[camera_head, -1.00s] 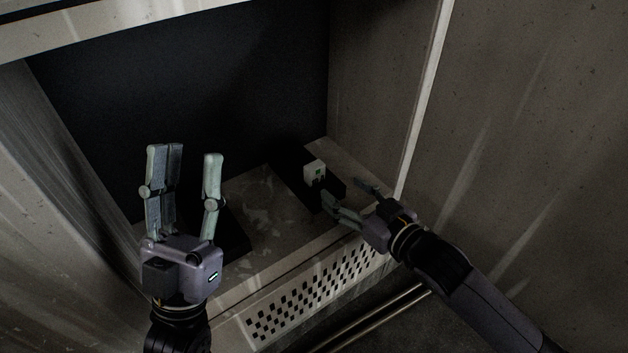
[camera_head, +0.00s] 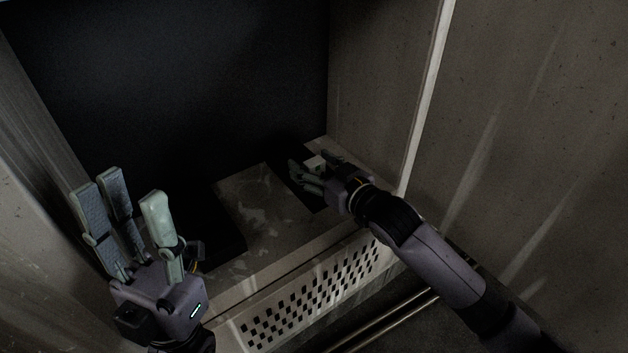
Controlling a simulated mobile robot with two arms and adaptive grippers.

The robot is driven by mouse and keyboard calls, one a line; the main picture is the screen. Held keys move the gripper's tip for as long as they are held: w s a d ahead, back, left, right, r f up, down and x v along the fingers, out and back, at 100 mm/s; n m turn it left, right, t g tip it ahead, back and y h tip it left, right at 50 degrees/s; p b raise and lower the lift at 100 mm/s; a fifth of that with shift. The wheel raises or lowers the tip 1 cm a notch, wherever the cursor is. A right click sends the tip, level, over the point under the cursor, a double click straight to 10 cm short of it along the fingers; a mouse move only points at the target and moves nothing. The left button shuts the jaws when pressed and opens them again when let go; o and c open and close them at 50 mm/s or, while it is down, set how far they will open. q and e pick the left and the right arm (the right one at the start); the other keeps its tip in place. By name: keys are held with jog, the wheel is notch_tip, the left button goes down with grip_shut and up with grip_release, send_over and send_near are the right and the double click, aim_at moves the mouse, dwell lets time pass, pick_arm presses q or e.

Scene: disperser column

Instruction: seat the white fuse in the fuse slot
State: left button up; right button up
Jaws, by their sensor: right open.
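The white fuse (camera_head: 314,162) is a small pale block at the right end of the recess, on a dark patch of the ledge. My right gripper (camera_head: 308,168) is open, with its fingers around or beside the fuse and partly covering it. I cannot tell whether the fingers touch it. My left gripper (camera_head: 122,196) is open and empty at the left, fingers pointing up. A fuse slot cannot be made out; a dark area (camera_head: 215,225) on the ledge lies between the grippers.
The pale ledge (camera_head: 262,205) has a perforated front panel (camera_head: 315,300). A concrete wall (camera_head: 385,90) bounds the recess close to the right gripper, and a left wall (camera_head: 40,200) stands near the left one. The dark back of the recess is open space.

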jog(key=shift+c, duration=0.2)
jog(key=c, duration=1.3)
